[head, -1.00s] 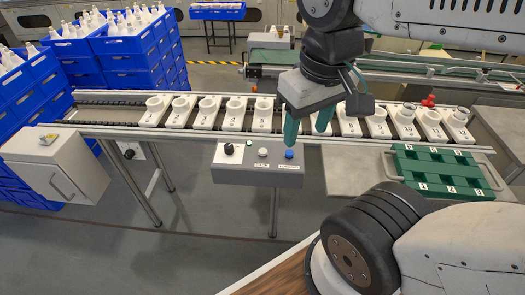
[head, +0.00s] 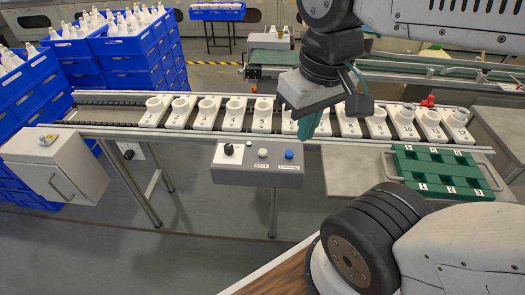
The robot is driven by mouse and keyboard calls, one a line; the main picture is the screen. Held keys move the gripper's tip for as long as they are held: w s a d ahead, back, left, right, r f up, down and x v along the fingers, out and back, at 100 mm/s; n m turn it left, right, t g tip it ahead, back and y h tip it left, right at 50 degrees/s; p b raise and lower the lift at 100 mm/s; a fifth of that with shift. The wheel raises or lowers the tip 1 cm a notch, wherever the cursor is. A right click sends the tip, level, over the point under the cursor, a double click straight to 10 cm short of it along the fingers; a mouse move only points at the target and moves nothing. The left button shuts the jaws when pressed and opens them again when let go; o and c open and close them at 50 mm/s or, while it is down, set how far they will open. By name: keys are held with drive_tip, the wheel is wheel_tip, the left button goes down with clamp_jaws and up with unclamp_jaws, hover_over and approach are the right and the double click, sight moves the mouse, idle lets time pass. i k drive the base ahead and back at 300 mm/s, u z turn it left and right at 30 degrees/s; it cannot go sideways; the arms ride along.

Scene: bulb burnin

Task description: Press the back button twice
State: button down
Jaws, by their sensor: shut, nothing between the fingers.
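A grey control box (head: 230,176) hangs on the front of the conveyor. On its top are a black knob (head: 228,149), a white button (head: 263,152) with a label below it that seems to read BACK, and a blue button (head: 289,154) to its right with its own label. My gripper (head: 306,138) points down with its green fingers together and empty. In the picture its tips are above and right of the blue button, farther from the white one, and touch neither button. Part of the conveyor row is hidden behind my gripper.
The conveyor (head: 105,125) carries a row of numbered white sockets behind the box. A green tray (head: 440,172) with numbered places lies on a table at the right. A white cabinet (head: 55,165) stands at the left, near blue crates (head: 125,60) of bulbs.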

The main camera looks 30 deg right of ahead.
sight(262, 152)
drive_tip(key=z, duration=1.85)
drive_tip(key=k, duration=0.65)
drive_tip(key=u, duration=1.8)
